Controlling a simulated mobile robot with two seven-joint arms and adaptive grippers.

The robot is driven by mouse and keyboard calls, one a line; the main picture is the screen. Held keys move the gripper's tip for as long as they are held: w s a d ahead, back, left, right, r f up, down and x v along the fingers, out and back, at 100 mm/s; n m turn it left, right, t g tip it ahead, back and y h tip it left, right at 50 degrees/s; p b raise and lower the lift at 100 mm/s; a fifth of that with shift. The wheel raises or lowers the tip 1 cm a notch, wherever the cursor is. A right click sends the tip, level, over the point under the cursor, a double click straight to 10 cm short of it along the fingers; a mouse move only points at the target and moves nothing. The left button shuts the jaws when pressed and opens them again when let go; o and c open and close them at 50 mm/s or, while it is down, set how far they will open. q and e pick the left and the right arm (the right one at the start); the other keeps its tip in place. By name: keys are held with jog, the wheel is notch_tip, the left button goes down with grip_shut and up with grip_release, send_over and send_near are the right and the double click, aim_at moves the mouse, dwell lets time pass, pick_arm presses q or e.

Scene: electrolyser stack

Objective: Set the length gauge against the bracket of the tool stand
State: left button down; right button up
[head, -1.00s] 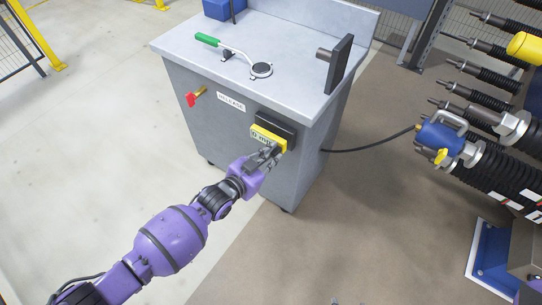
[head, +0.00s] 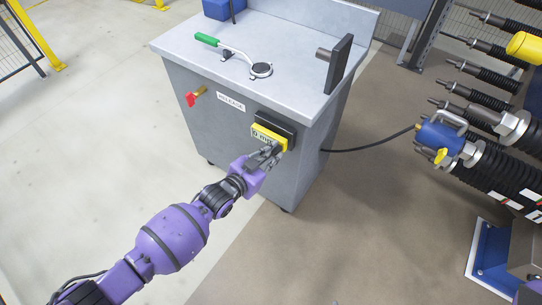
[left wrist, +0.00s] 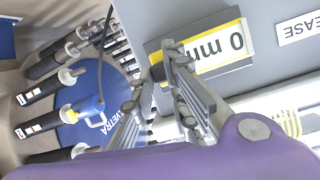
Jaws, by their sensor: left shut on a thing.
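The length gauge (head: 268,135) is a yellow block with a pale face marked in mm. It shows close up in the left wrist view (left wrist: 226,47), where "0 mm" reads upside down. My left gripper (head: 270,151) is shut on its near edge; the grip itself is partly hidden by the fingers, which also show in the left wrist view (left wrist: 160,85). The gauge is at the dark bracket (head: 287,123) on the front of the grey tool stand (head: 235,150) and covers part of it. I cannot tell whether they touch. My right gripper is not in view.
A red-handled valve (head: 191,99) and a RELEASE label (head: 231,102) are left of the bracket. A green-handled tool (head: 207,39) and a dark upright plate (head: 339,64) are on the stand's top. A black cable (head: 365,147) runs right to a blue fitting (head: 440,138). The floor left is clear.

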pick_arm(q)
jog(key=shift+w+d, duration=0.15)
jog(key=shift+w, duration=0.05)
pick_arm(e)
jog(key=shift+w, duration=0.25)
pick_arm(q)
jog(key=c, duration=1.6)
grip_release()
jog(key=shift+c, duration=0.2)
jog(key=v, duration=1.2)
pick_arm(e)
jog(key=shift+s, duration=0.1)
